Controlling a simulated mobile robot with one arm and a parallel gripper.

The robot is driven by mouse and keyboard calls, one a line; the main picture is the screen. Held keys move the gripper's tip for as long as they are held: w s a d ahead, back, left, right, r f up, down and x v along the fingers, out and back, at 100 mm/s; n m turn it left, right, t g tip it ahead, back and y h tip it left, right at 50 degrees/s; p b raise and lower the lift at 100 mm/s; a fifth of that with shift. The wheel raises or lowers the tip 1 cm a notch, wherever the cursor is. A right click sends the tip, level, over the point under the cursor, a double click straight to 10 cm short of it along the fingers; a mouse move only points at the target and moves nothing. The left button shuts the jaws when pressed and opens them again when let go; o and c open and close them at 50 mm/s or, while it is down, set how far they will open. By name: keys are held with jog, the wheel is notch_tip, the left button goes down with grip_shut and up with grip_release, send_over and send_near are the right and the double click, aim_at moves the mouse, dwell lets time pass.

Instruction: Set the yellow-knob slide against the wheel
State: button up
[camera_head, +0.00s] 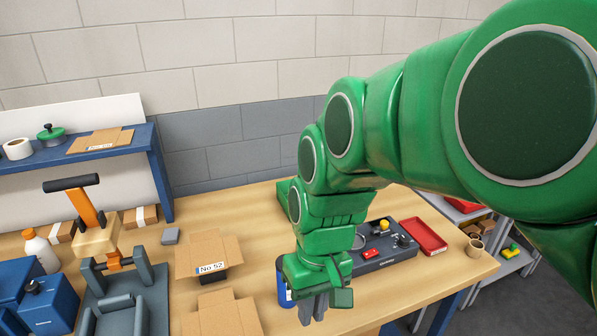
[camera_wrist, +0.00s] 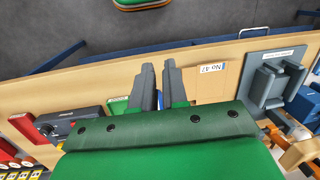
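The yellow knob (camera_head: 384,225) stands on a dark grey unit (camera_head: 375,263) on the right part of the bench. A dark round part (camera_head: 403,241), perhaps the wheel, sits to its right. The slide's track is too small to make out, and my arm hides the unit's left end.
A red button (camera_head: 369,254) sits on the unit's front. A blue container (camera_head: 284,284) is close by my gripper.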

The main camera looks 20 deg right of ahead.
jog(key=w+d, duration=0.2)
jog(key=w, duration=0.1)
jog(key=w+d+r+t+y, duration=0.1)
jog(key=w+d, duration=0.1)
jog(key=w, duration=0.2)
jog(key=w+d+r+y, duration=0.1)
jog(key=w+d, duration=0.1)
jog(key=w, duration=0.2)
jog(key=shift+w+t, duration=0.15)
jog(key=shift+t, duration=0.25)
grip_shut()
jog(key=w+d+m+t+y, duration=0.1)
jog(key=w+d+t, duration=0.1)
jog(key=w+d, duration=0.65)
jog(key=m+t, duration=0.2)
send_near(381, 228)
jog(key=s+a+r, duration=0.2)
jog(key=a+r, duration=0.5)
jog(key=s+d+f+m+t, duration=0.1)
jog(key=d+f, duration=0.1)
jog(key=d, duration=0.5)
jog(key=s+d+f+t+h, duration=0.1)
jog(key=s+d+f, duration=0.1)
jog(key=d, duration=0.5)
jog(key=shift+s+f+m, duration=0.25)
jog(key=shift+m, duration=0.15)
jog(key=shift+a, duration=0.1)
